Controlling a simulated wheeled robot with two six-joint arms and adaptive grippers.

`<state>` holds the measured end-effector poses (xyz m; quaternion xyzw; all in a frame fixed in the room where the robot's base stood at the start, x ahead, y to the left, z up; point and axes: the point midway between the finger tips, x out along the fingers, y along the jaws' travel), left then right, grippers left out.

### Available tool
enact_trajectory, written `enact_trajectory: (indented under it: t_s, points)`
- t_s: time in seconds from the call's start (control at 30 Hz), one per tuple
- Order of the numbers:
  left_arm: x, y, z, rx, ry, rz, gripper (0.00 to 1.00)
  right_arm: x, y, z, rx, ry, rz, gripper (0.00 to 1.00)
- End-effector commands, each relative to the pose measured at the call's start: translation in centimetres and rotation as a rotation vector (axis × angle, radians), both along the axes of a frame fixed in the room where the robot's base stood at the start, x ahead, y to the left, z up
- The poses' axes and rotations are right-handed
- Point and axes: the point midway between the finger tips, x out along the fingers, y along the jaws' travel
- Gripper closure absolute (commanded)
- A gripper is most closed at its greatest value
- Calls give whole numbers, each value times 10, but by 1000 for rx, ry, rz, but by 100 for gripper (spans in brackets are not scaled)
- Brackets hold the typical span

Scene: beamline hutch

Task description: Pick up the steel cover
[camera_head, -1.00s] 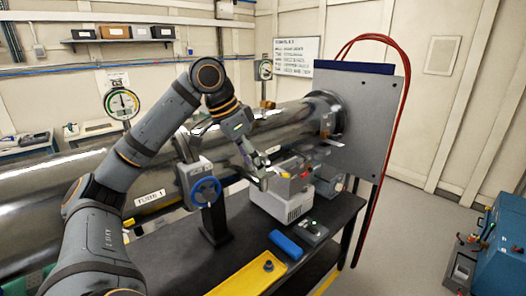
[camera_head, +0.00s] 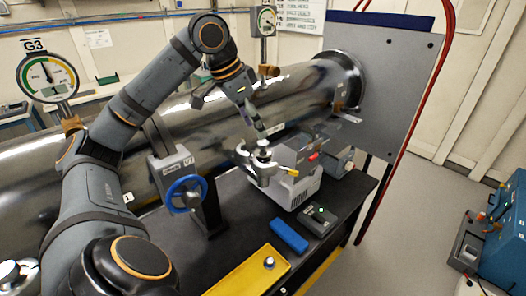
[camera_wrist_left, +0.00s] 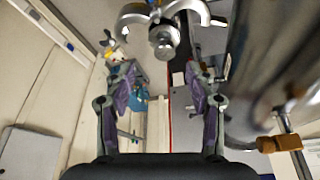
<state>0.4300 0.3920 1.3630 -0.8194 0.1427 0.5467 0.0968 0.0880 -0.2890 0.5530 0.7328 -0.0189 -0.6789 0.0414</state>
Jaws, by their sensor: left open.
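A bright metal piece with a round knob on top (camera_head: 264,170), possibly the steel cover, shows at the near left edge of a grey-white box. I cannot tell what it rests on. In the left wrist view, the shiny curved metal and its knob (camera_wrist_left: 163,42) are at the top centre, beyond the fingers. My left gripper (camera_head: 257,128) points down, close above the knob. In the left wrist view, its two fingers (camera_wrist_left: 160,92) are spread apart with nothing between them. My right gripper is not in view.
The grey-white box (camera_head: 301,188) stands on the dark table (camera_head: 235,230). A blue handwheel valve (camera_head: 187,193), a blue block (camera_head: 289,236), a small control box (camera_head: 320,220) and a yellow tray (camera_head: 240,277) are nearby. A big steel tube (camera_head: 300,95) runs behind, ending at an upright plate (camera_head: 385,85).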

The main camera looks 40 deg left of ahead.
Motion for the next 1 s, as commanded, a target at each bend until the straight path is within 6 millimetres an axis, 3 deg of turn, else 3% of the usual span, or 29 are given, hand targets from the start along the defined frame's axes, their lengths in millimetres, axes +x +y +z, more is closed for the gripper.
enact_trajectory:
  t_s: [0.03,0.2,0.3,0.5,0.77,1.0]
  points:
    - [3,-1,-10,-1,2,-1,44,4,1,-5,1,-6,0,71]
    - [6,-2,-16,0,0,0,44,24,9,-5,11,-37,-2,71]
    - [9,-1,-34,0,2,0,44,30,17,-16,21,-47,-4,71]
    - [19,-3,-60,-1,2,-2,44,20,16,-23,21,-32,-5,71]
    - [21,-4,-62,0,-1,-1,44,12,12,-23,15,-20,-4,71]
    - [21,-4,-62,0,-1,0,74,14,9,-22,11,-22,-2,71]
